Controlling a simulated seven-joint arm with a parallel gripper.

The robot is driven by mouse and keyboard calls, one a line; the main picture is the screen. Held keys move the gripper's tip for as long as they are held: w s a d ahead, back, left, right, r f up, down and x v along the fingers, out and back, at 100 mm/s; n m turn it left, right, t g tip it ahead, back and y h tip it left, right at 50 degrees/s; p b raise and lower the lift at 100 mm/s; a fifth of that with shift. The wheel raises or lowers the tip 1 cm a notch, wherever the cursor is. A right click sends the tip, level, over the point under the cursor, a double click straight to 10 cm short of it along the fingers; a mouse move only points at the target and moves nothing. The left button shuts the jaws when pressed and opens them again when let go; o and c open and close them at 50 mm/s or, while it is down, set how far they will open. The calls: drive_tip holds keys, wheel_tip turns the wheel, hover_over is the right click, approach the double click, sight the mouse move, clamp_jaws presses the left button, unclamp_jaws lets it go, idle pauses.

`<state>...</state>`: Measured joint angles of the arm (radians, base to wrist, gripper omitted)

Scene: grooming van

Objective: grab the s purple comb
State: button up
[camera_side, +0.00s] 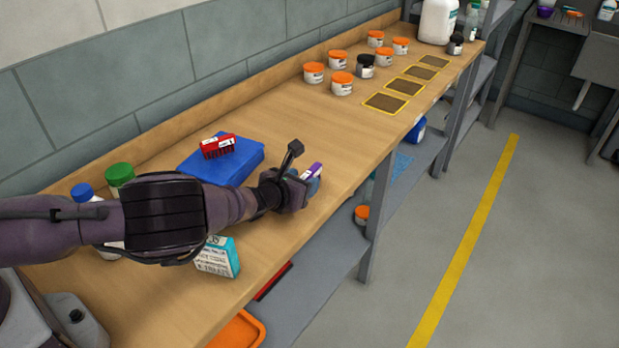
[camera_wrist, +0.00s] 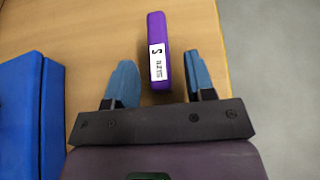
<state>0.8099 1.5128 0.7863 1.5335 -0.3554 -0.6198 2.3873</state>
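The purple comb (camera_wrist: 156,30) lies on the wooden bench, with a white label marked S. In the wrist view it lies between the two blue fingertips of my gripper (camera_wrist: 163,82), with a gap on each side, nearer the left finger, and reaches out beyond the tips. In the side view only a part of the purple comb (camera_side: 312,170) shows beside my gripper (camera_side: 310,182), near the bench's front edge. My gripper is open and not touching the comb as far as the wrist view shows.
A teal-and-white box (camera_side: 218,257) and capped bottles (camera_side: 119,174) stand near my arm. Orange-lidded jars (camera_side: 342,84) stand farther along. The bench (camera_side: 340,135) beyond my gripper is clear.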

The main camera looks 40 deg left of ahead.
clamp_jaws()
